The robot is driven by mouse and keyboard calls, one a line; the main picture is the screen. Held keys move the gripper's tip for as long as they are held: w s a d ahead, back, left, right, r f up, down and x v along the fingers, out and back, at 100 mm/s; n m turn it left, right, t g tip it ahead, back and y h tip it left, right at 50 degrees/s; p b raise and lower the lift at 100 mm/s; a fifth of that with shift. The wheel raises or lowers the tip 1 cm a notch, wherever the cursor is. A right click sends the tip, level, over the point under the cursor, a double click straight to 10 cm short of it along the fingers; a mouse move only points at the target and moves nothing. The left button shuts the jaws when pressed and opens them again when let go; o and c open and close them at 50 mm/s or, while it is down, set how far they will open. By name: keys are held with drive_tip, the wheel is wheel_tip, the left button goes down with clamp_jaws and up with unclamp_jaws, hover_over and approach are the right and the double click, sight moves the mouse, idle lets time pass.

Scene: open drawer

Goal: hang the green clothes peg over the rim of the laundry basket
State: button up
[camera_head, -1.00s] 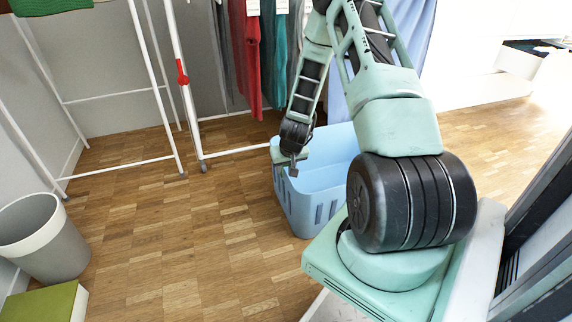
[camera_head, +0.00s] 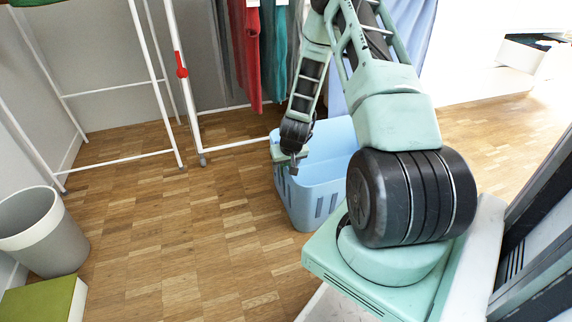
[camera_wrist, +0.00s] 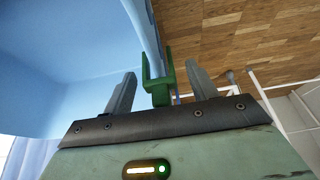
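The green clothes peg (camera_wrist: 158,84) sits astride the rim of the light blue laundry basket (camera_wrist: 146,28) in the wrist view, one prong on each side of the wall. My gripper (camera_wrist: 161,88) is open around the peg, with a visible gap between each finger and the peg. In the head view, my gripper (camera_head: 293,166) is at the near left rim of the basket (camera_head: 300,205). The peg cannot be made out there.
A white drying rack (camera_head: 160,90) stands at the left back, with red (camera_head: 252,60) and teal clothes hanging behind the basket. A grey bin (camera_head: 45,240) and a green-topped box (camera_head: 40,300) are at the left. Floor between is clear.

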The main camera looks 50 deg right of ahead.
drive_tip(key=p+v, duration=0.8)
drive_tip(key=v, duration=0.9)
drive_tip(key=shift+r, duration=0.2)
drive_tip(key=w+a+r+n+y, duration=0.15)
drive_tip(key=a+r, duration=0.25)
drive_tip(key=a, duration=0.4)
drive_tip(key=a+r+n+y+p, duration=0.1)
drive_tip(key=a+r+n, duration=0.2)
drive_tip(key=a, duration=0.5)
drive_tip(key=w+a+r+n+y, duration=0.15)
drive_tip(key=a+r, duration=0.25)
drive_tip(key=a, duration=0.4)
drive_tip(key=s+a+r+n+g, duration=0.1)
drive_tip(key=s+a+r+n, duration=0.2)
drive_tip(key=s+a, duration=0.35)
drive_tip(key=s+a+r+n+g+h+p, duration=0.1)
drive_tip(key=s+a+r+n+g, duration=0.1)
drive_tip(key=s+a+r, duration=0.4)
drive_tip(key=s+a+r+n+g, duration=0.1)
drive_tip(key=s+a+n, duration=0.25)
drive_tip(key=s, duration=0.35)
wheel_tip(320, 180, up, 38)
drive_tip(key=p, duration=3.8)
drive_tip(key=shift+s+a+r, duration=0.25)
